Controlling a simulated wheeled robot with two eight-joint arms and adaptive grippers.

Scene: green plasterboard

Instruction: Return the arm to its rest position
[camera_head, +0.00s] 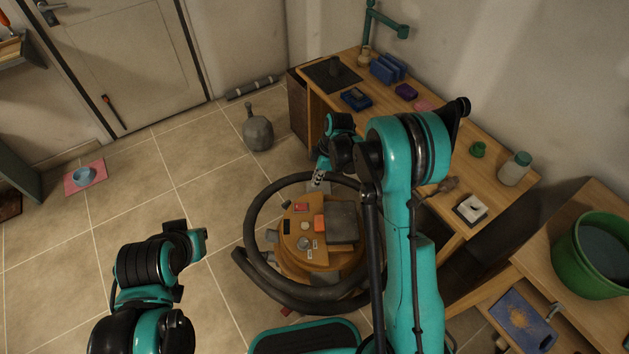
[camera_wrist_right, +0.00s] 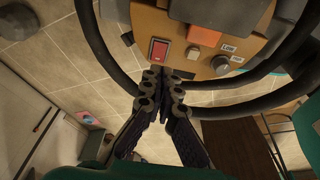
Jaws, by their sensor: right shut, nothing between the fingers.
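My right arm (camera_head: 410,200) reaches forward from the lower right in the head view and bends down at its wrist. My right gripper (camera_head: 318,177) hangs above the back edge of a tan vacuum cleaner with a black hose. In the right wrist view its fingers (camera_wrist_right: 165,82) are together and empty, just short of the vacuum's red switch (camera_wrist_right: 159,50). I cannot tell whether they touch it. My left arm (camera_head: 150,275) is folded at the lower left; its fingers do not show.
The vacuum cleaner (camera_head: 291,259) stands on the tiled floor, ringed by its hose (camera_head: 249,225). A wooden workbench (camera_head: 388,112) with tools runs along the right wall. A green bucket (camera_head: 566,258) stands at the right. The floor (camera_head: 190,185) between the arms and the door is mostly clear.

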